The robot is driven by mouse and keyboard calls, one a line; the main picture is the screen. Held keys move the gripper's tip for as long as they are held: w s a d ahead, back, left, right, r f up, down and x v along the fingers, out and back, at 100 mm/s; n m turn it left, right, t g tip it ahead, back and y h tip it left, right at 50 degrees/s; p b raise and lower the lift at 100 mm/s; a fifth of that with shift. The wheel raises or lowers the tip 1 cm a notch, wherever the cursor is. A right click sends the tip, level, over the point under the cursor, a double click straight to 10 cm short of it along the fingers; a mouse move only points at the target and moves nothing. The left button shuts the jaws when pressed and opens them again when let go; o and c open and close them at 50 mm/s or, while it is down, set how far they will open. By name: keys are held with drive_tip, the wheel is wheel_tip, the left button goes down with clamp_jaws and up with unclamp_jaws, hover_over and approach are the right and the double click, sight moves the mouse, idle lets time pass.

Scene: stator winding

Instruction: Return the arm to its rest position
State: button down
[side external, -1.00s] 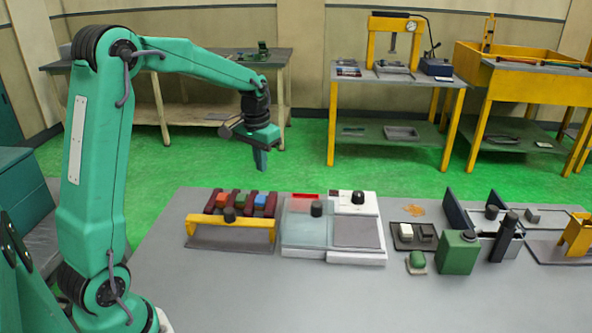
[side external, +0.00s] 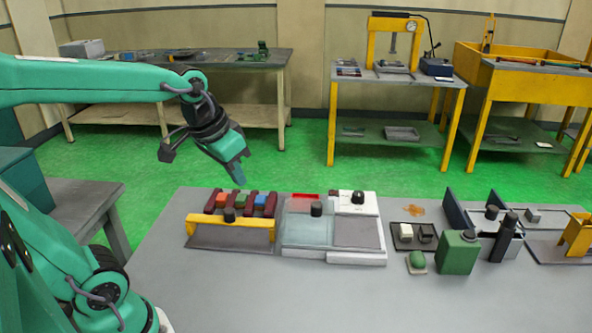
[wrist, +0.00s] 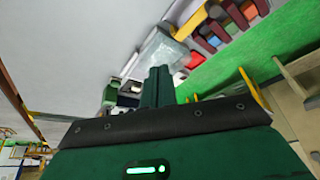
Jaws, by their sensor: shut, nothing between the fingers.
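My gripper (side external: 238,178) hangs in the air above the back edge of the grey table, behind the rack of coloured blocks, its fingers tilted down to the right. Nothing shows between the fingers, which are together. In the wrist view my gripper's fingers (wrist: 157,86) are side by side and closed, with the table and its items beyond them. My upper arm leans back out of the left edge of the side view, and my forearm runs roughly level.
The table (side external: 215,300) holds a rack of coloured blocks (side external: 240,203) behind a yellow bar (side external: 215,226), a clear-covered white unit (side external: 310,225) and a green box (side external: 458,252). The table's front left is bare. A grey side bench (side external: 80,200) stands left.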

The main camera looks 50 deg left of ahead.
drive_tip(key=s+d+f+t, duration=0.1)
drive_tip(key=s+d, duration=0.2)
drive_tip(key=s, duration=0.3)
drive_tip(key=shift+s+f+m, duration=0.15)
drive_tip(key=shift+m, duration=0.25)
